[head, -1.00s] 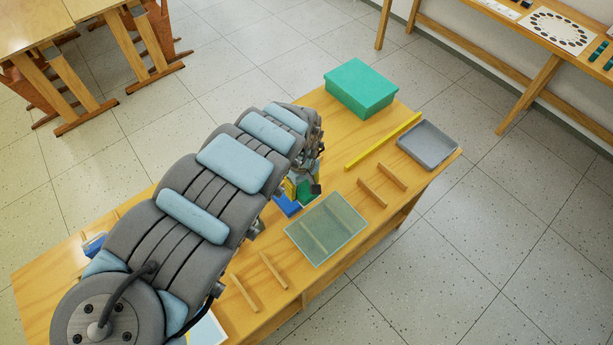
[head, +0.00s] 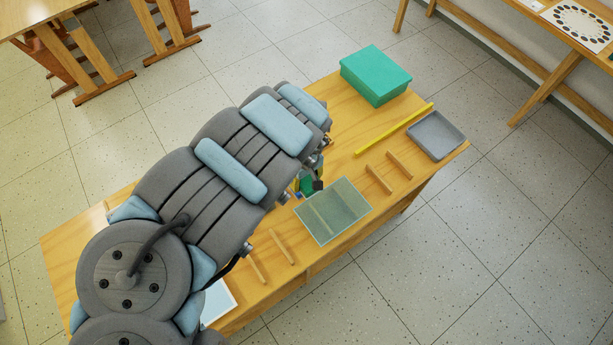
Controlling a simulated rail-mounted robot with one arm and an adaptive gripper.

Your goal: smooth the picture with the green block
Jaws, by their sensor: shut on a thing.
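My gripper (head: 311,184) is partly hidden behind my arm. It is shut on the green block (head: 306,187), of which only a small part shows beside a dark fingertip. A pale sheet with a white middle (head: 219,301) lies at the table's near edge, partly behind my arm; I cannot tell which is the picture.
On the wooden table (head: 345,135) are a green box (head: 376,78) at the far end, a yellow bar (head: 394,129), a grey tray (head: 437,136) and wooden strips (head: 378,179). My arm covers the table's left part. Other tables stand apart at the upper left and right.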

